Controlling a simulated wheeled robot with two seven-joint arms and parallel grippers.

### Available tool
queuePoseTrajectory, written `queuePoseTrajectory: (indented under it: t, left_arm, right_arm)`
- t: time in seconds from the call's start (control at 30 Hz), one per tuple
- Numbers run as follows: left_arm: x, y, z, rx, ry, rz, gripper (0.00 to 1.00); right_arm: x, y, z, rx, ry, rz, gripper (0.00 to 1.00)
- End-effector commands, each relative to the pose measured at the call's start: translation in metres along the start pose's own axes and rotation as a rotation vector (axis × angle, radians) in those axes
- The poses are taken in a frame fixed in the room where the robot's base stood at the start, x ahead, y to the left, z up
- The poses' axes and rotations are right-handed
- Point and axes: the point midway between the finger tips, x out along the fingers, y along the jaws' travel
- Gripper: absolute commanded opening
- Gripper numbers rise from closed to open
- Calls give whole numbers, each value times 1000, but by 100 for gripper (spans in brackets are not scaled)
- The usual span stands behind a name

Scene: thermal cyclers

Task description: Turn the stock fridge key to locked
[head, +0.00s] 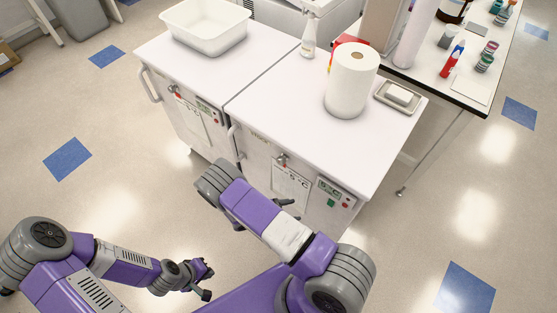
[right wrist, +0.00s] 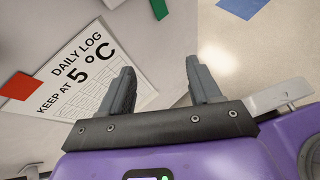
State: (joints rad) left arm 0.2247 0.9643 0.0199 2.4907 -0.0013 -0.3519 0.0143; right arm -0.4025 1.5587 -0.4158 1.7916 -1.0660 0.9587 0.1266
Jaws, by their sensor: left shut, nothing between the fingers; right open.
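Two white under-counter fridges stand side by side, a left one (head: 195,125) and a right one (head: 300,170). Each has a small metal key lock on its front, one on the left fridge (head: 173,89) and one on the right fridge (head: 282,158). I cannot read which is the stock fridge, nor how either key is turned. My right gripper (head: 288,209) is low in front of the right fridge, below its lock, partly hidden by my arm. In the right wrist view its fingers (right wrist: 163,80) are apart and empty. My left gripper (head: 208,284) is shut and empty, low over the floor.
A daily log sheet (right wrist: 80,68) reading 5 °C hangs on the right fridge, with a red patch (right wrist: 18,86) at its edge. A white tub (head: 205,40), paper roll (head: 352,80) and soap dish (head: 398,97) are on top. The floor in front is clear.

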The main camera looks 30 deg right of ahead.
Motion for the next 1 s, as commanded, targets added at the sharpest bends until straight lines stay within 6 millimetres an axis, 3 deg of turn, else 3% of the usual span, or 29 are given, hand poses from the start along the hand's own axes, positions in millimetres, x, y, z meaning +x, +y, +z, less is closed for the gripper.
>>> queuePoseTrajectory:
  t: [0.03, 0.1, 0.23, 0.4, 0.8, 1.0]
  left_arm:
    - [-5, 2, 0, 0, 0, 0, 0]
    - [-7, 2, 0, 0, 0, 0, 0]
    - [-9, 3, 0, 0, 0, 0, 0]
    - [-10, 4, 0, 0, 0, 0, 0]
    - [-10, 4, 0, 0, 0, 0, 0]
    - [-10, 4, 0, 0, 0, 0, 0]
  right_arm:
    - [-12, 33, 10, -21, -93, 147, 63]
    - [-32, 70, 22, -34, -203, 314, 63]
    - [-67, 112, 34, -29, -337, 525, 63]
    - [-80, 132, 41, -20, -394, 615, 63]
    - [-35, 164, 62, -19, -392, 610, 63]
    - [-27, 170, 65, -20, -390, 609, 63]
